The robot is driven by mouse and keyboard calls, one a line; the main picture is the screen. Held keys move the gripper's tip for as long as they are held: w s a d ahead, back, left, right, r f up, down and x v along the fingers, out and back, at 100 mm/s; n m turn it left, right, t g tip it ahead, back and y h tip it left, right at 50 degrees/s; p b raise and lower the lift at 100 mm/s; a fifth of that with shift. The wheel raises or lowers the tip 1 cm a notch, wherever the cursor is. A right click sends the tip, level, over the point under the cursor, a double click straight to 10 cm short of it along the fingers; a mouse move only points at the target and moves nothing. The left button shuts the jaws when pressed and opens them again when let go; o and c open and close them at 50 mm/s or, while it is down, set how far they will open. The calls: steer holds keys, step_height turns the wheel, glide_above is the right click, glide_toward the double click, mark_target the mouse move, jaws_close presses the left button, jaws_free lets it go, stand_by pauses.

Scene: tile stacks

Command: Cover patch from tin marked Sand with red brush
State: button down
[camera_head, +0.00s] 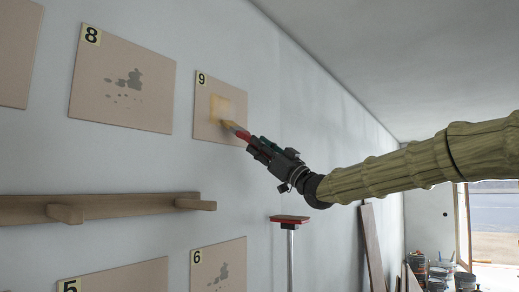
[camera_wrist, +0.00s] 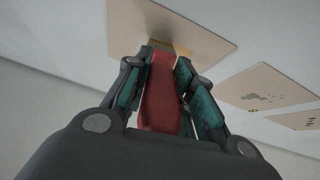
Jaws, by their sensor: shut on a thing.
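My gripper (camera_head: 259,144) is shut on the red handle of the brush (camera_head: 235,129). The brush also shows between my fingers in the wrist view (camera_wrist: 161,95). Its bristle end is at the panel marked 9 (camera_head: 236,83), at the lower right of a sand-yellow painted patch (camera_head: 219,105). The bristles look to be touching the panel. No tin marked Sand can be made out; labels on the distant containers are too small to read.
Panel 8 (camera_head: 122,82) with grey spots hangs to the left, and panel 6 (camera_head: 217,268) below. A wooden rail (camera_head: 100,208) with pegs juts from the wall. A red-topped stand (camera_head: 290,219) stands below my arm. Buckets and tins (camera_head: 438,273) are at the far right.

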steer(key=shift+w+d+r+p, duration=0.95)
steer(key=shift+w+r+p, duration=0.45)
steer(key=shift+r+p, duration=2)
steer(key=shift+f+b, duration=2.6)
steer(key=shift+b, duration=0.1)
stand_by(0.7)
steer(key=shift+f, duration=0.1)
steer(key=shift+f+b, duration=0.9)
steer(key=shift+f, duration=0.45)
